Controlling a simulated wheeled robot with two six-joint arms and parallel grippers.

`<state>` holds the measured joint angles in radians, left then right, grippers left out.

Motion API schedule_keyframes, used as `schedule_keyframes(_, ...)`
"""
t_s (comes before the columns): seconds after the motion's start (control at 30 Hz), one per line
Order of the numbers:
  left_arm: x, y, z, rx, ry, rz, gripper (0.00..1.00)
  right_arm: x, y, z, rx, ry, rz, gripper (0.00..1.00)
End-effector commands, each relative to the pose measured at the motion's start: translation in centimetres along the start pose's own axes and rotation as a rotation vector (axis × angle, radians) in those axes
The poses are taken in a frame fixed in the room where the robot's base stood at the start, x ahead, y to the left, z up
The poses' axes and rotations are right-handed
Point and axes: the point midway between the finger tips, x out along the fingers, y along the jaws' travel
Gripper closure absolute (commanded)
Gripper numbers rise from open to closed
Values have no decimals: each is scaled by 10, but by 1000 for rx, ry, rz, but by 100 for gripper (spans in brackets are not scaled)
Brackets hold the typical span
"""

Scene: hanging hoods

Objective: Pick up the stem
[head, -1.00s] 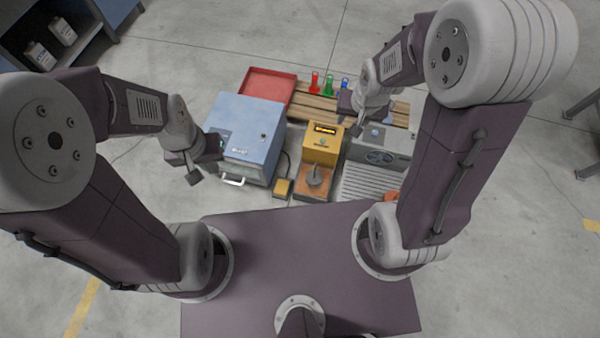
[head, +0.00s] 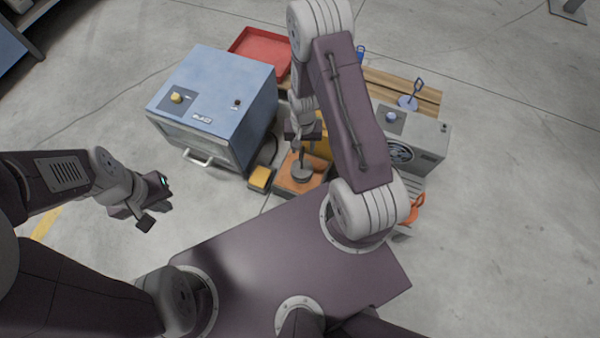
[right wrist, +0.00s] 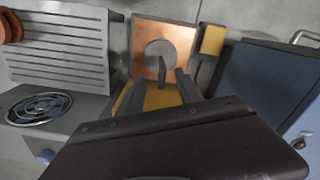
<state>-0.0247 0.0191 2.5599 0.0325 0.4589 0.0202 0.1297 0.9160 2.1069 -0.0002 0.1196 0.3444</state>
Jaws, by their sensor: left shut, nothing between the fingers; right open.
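The stem is a dark grey upright rod on a round grey disc (head: 302,173), standing on an orange plate (head: 287,187) at the front of a yellow machine (head: 323,148). In the right wrist view the disc (right wrist: 160,48) shows from above, with the short rod on it. My right gripper (head: 302,137) is open just above the stem; its fingers (right wrist: 157,88) point down toward it in the right wrist view, and contact cannot be told. My left gripper (head: 155,205) is shut and empty, well to the left over bare floor.
A blue box with a handle (head: 215,100) stands left of the stem, a small yellow block (head: 260,179) close beside it. A grey machine with a fan (head: 425,140) stands right. A red tray (head: 262,50) and wooden slats (head: 385,88) lie behind.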

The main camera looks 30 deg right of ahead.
Motion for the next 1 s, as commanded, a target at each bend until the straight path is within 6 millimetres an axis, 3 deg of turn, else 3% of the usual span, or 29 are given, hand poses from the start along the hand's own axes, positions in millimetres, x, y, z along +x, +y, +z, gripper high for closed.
schedule_keyframes(0.13,6,0,0,0,1,0,100,8,0,0,0,0,0,58)
schedule_keyframes(0.3,29,0,3,0,0,0,100,38,0,0,-1,-2,1,58)
schedule_keyframes(0.47,29,-1,3,0,0,0,100,39,-1,0,-1,1,0,58)
schedule_keyframes(0.8,76,-2,8,0,0,0,100,91,-3,-2,-1,0,0,58)
schedule_keyframes(1.0,72,-1,7,0,0,0,100,88,-3,-3,-1,1,0,58)
